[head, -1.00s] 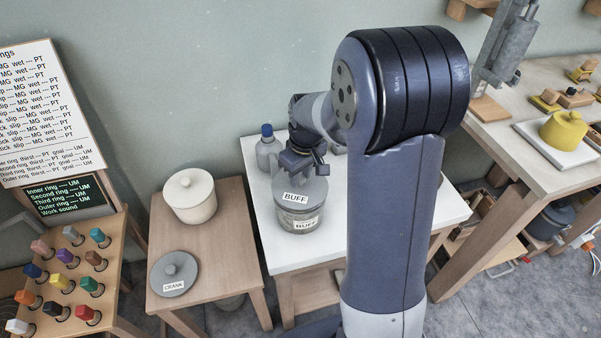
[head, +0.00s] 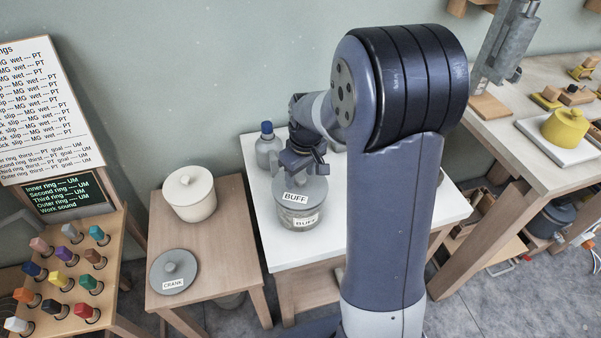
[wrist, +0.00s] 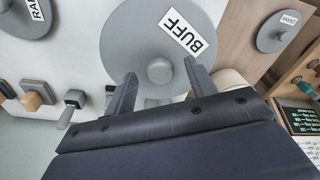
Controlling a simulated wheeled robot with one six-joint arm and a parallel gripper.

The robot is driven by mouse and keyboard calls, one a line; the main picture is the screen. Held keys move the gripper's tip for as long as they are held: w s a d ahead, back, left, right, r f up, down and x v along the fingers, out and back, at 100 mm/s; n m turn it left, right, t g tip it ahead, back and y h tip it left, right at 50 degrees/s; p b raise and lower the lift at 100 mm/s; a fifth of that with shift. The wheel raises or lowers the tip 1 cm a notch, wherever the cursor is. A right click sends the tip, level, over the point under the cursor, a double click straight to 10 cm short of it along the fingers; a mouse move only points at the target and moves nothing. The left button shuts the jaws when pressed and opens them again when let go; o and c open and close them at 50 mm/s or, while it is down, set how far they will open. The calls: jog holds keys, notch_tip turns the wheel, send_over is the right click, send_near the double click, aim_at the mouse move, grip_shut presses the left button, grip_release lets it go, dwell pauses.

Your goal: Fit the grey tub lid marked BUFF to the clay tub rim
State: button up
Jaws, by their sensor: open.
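The grey lid marked BUFF (head: 313,187) lies over the mouth of the glassy clay tub (head: 288,219), whose own BUFF label faces forward. The lid looks about level and touching the rim, but the far side of the rim is hidden. In the wrist view the round lid (wrist: 125,45) shows its centre knob (wrist: 159,71). My gripper (wrist: 160,70) is open, one finger on each side of the knob with gaps showing. In the head view my gripper (head: 305,163) is just above the lid.
On the wooden stand (head: 223,240) at left are a cream lidded pot (head: 189,195) and a grey CRANK lid (head: 174,268). A blue-capped bottle (head: 267,150) stands behind the tub on the white table (head: 335,238). Another grey lid (wrist: 22,18) lies nearby.

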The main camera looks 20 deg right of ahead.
notch_tip(320, 180, up, 11)
jog(key=s, duration=0.1)
jog(key=shift+d+f, duration=0.15)
jog(key=shift+d, duration=0.15)
jog(key=shift+s+f, duration=0.1)
jog(key=f, duration=0.3)
jog(key=w+f, duration=0.1)
jog(key=f, duration=0.5)
jog(key=shift+w+a+f+p, duration=0.15)
jog(key=shift+a+f+p, duration=0.15)
jog(key=shift+f+p, duration=0.1)
jog(key=shift+r, duration=0.45)
jog(key=shift+f, duration=0.15)
